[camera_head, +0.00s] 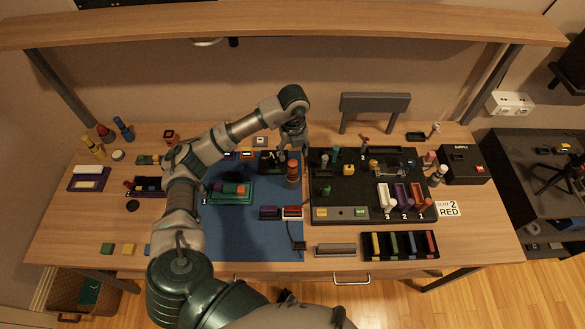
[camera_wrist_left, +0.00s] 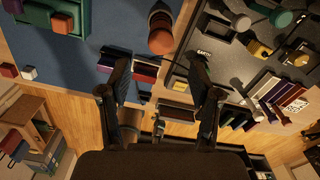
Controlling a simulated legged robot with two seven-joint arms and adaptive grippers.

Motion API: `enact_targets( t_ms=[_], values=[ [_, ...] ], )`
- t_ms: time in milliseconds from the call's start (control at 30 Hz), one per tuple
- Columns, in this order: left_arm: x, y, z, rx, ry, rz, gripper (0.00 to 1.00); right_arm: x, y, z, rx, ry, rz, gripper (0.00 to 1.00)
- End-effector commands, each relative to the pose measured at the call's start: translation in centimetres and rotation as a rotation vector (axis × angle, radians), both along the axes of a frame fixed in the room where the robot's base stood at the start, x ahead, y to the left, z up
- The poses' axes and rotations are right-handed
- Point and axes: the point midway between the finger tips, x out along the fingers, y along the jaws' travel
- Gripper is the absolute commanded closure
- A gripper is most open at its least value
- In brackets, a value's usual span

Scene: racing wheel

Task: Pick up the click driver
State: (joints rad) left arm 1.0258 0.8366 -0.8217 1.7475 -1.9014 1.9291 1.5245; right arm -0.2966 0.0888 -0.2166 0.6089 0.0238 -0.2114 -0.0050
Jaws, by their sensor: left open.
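My left gripper (camera_head: 294,148) is above the back part of the blue mat, with its fingers pointing down. In the left wrist view its two fingers (camera_wrist_left: 158,75) are spread apart with nothing between them. An upright cylinder with an orange-red top and dark bands (camera_head: 292,172) stands on the mat by its right edge; it may be the click driver, but I cannot be sure. It also shows in the left wrist view (camera_wrist_left: 160,32), beyond the fingertips and apart from them. My right gripper is not in view.
The blue mat (camera_head: 250,245) also holds a green block assembly (camera_head: 231,190) and small red and purple blocks (camera_head: 280,212). A black board (camera_head: 340,196) with several knobs and slots lies to the right. A black tray with coloured bars (camera_head: 400,246) is at the front.

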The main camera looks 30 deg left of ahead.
Motion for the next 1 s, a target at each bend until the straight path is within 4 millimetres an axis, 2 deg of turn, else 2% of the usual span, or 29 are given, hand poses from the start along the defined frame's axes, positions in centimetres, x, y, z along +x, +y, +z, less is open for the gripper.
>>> enact_targets(
  t_ms=[100, 300, 467, 800, 1000],
  values=[
    [0.0, 0.4, -3.1, -0.002, 0.006, 0.001, 0.37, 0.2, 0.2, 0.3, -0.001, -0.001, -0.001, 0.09],
    [0.1, 0.6, -6.5, -0.006, 0.003, 0.000, 0.37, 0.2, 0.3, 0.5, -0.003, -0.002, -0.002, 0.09],
    [0.1, 0.5, -7.5, -0.006, 0.002, -0.001, 0.37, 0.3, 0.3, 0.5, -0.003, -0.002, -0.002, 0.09],
    [0.5, 0.2, -12.0, -0.004, 0.002, -0.002, 0.37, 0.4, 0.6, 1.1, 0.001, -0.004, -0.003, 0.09],
    [0.5, 0.4, -12.5, -0.006, 0.000, -0.001, 0.37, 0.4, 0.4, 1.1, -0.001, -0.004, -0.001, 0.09]
  ],
)
